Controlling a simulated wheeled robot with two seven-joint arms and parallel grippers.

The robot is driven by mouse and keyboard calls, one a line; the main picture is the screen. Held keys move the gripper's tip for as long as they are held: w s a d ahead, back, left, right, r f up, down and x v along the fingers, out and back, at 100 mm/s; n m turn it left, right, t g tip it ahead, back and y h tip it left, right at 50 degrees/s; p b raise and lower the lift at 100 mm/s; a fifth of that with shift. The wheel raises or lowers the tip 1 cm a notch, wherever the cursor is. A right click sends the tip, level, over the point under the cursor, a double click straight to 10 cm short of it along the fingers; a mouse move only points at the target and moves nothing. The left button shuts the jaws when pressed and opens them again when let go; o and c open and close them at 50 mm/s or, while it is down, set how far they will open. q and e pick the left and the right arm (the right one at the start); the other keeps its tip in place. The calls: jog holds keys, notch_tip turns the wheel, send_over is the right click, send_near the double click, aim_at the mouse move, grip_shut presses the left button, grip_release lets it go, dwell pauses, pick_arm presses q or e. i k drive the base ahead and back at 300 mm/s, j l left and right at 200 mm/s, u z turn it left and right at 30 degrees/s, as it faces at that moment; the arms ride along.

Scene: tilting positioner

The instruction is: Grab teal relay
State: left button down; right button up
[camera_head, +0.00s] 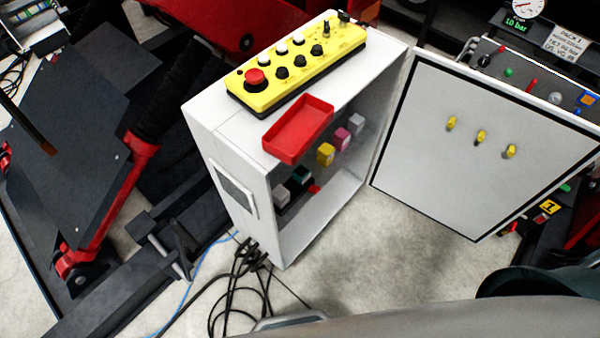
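The teal relay (301,175) is a small dark teal block inside the open white cabinet (228,142), low in the row of relays. It is partly in shadow. A whitish relay (281,196) is beside it on the left, and a yellow relay (325,154) is up and to the right. A pink relay (342,138) and a grey relay (357,123) follow further right. Neither of my grippers is in view.
A red tray (298,130) and a yellow button box (297,66) rest on top of the cabinet. The cabinet door (470,165) stands wide open to the right. Black cables (245,280) lie on the floor. Floor in front of the opening is clear.

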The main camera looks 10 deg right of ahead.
aim_at(301, 175)
jog(key=i+l+u, duration=0.1)
jog(key=u, duration=0.35)
jog(key=l+u, duration=0.8)
jog(key=l, duration=1.45)
